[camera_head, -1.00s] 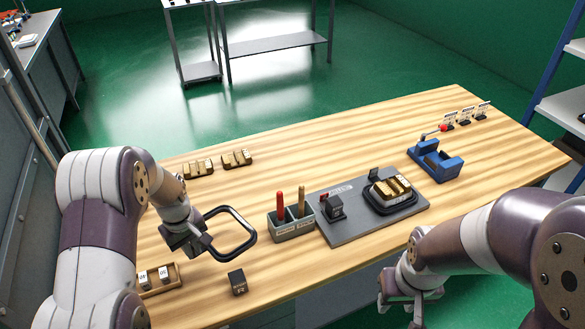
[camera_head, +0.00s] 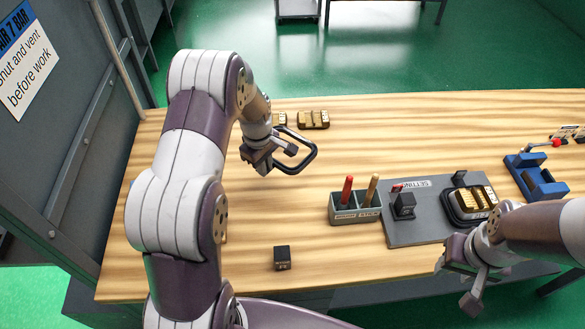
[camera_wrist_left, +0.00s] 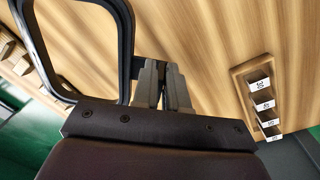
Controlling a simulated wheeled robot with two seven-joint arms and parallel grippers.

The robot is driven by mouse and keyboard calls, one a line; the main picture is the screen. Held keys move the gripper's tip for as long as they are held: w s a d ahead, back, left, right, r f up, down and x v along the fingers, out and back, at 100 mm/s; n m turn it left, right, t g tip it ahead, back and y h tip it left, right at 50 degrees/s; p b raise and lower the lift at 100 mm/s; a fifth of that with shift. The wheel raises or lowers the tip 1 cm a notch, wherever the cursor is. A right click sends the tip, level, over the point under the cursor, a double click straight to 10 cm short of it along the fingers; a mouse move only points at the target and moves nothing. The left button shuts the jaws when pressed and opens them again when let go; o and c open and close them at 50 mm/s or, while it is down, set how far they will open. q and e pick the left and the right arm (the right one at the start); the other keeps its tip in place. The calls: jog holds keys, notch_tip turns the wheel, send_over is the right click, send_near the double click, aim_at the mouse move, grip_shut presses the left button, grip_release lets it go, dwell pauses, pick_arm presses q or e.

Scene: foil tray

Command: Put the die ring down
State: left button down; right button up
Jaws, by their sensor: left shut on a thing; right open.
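The die ring is a black rounded-square frame (camera_head: 315,154), empty in the middle. My left gripper (camera_head: 277,151) is shut on one side of it and holds it out to the right, in front of the back row of blocks. It appears above the wooden table, but its exact clearance cannot be told. In the left wrist view the ring (camera_wrist_left: 127,40) fills the upper left, beside the closed fingers (camera_wrist_left: 163,78). My right gripper (camera_head: 463,283) is open and empty near the table's front edge, at the right.
Gold-topped blocks (camera_head: 313,119) stand behind the ring. A grey plate (camera_head: 410,232) carries a dark tray of gold pieces, right of a tool holder (camera_head: 344,208). A black cube (camera_head: 282,258) stands in front. A blue fixture (camera_head: 535,178) is far right. The wooden table (camera_head: 260,215) is bare between ring and cube.

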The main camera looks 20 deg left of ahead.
pick_arm(q)
jog(key=f, duration=0.2)
jog(key=f+p, duration=0.1)
jog(key=f, duration=0.5)
jog(key=shift+w, duration=0.3)
jog(key=shift+f, duration=0.3)
jog(key=c, duration=1.2)
grip_release()
jog(key=shift+o, duration=0.2)
jog(key=shift+s, duration=0.1)
